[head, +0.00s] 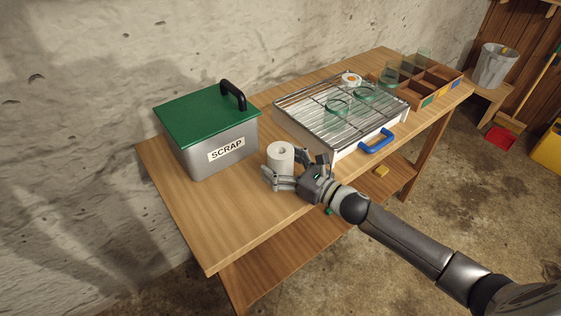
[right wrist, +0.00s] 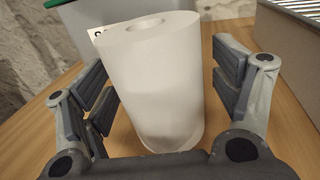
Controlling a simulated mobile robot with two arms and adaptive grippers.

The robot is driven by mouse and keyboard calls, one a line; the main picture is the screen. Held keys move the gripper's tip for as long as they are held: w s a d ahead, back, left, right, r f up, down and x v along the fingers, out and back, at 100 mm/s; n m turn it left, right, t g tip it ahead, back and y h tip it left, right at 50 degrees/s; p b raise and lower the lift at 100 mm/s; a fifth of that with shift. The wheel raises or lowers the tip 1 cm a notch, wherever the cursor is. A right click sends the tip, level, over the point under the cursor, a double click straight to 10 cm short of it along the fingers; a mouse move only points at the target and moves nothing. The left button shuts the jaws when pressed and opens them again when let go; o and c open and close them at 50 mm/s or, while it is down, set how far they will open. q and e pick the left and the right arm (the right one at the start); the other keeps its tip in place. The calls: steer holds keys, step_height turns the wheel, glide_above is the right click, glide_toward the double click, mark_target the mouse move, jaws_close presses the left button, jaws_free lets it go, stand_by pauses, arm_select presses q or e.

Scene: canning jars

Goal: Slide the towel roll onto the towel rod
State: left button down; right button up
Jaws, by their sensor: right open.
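The towel roll (head: 281,155) is a white paper roll standing upright on the wooden table, in front of the scrap box. In the right wrist view the towel roll (right wrist: 158,85) fills the middle, with its core hole at the top. My right gripper (head: 284,170) is open and low over the table, with one finger on each side of the roll. I cannot make out a towel rod. My left gripper is out of view.
A grey scrap box (head: 205,140) with a green lid stands behind the roll. A divided wooden crate (head: 436,76) is beyond. The table's front left is clear.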

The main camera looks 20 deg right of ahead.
steer(key=c, duration=1.1)
steer(key=shift+c, duration=0.2)
